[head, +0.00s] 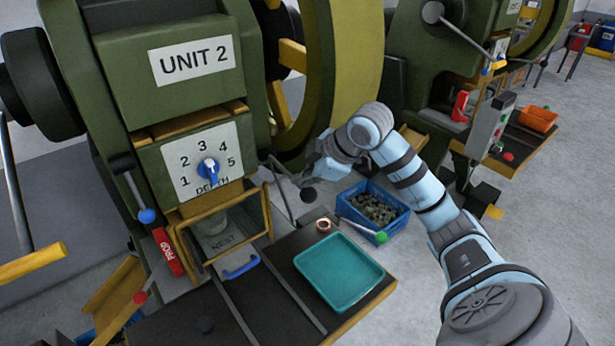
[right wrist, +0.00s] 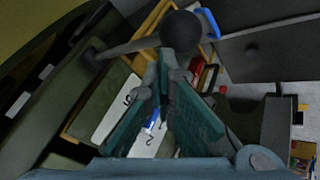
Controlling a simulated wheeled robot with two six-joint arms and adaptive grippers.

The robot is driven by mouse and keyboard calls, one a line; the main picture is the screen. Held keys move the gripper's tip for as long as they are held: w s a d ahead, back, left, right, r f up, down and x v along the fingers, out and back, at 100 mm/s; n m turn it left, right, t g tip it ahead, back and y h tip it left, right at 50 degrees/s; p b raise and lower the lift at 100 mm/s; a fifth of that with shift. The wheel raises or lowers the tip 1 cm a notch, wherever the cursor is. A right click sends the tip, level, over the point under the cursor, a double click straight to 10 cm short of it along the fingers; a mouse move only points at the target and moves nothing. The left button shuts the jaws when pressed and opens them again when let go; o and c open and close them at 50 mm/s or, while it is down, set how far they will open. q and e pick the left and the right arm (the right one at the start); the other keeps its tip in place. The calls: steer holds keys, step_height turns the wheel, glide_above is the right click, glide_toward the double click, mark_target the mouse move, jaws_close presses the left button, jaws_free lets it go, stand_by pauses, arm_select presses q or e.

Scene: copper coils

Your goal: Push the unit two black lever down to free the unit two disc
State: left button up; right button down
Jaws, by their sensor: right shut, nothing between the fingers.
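The unit two press (head: 95,70) stands at the left. Its black lever is a grey rod with a black ball (head: 308,194), reaching out from the press's right side and sloping down. In the right wrist view the black ball (right wrist: 181,28) is just beyond the fingertips. My right gripper (head: 312,179) is shut and empty, close above the ball; I cannot tell whether they touch. Its fingers (right wrist: 178,66) meet in the wrist view. The nest (head: 222,241) is behind a yellow-framed guard (head: 268,205); I cannot make out a disc there. My left gripper is out of view.
A teal tray (head: 340,272) lies on the dark bench, with a copper ring (head: 323,225) behind it. A green-knobbed lever (head: 381,237) sticks out near the blue crate (head: 372,207) of parts. A red PROP lever (head: 167,252) is at the left. Another press (head: 420,60) stands behind.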

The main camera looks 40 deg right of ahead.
steer(key=shift+f+b, duration=0.4)
steer(key=shift+f, duration=0.15)
stand_by(0.4)
stand_by(0.5)
steer(key=shift+w+r+p, duration=0.2)
steer(key=shift+r+p, duration=1.1)
steer(key=shift+p, duration=0.05)
steer(key=shift+w+r+p, duration=0.15)
steer(key=shift+r+p, duration=1.15)
steer(key=r+p, duration=0.4)
steer(key=r, duration=0.1)
steer(key=shift+w, duration=0.4)
steer(key=shift+d, duration=0.1)
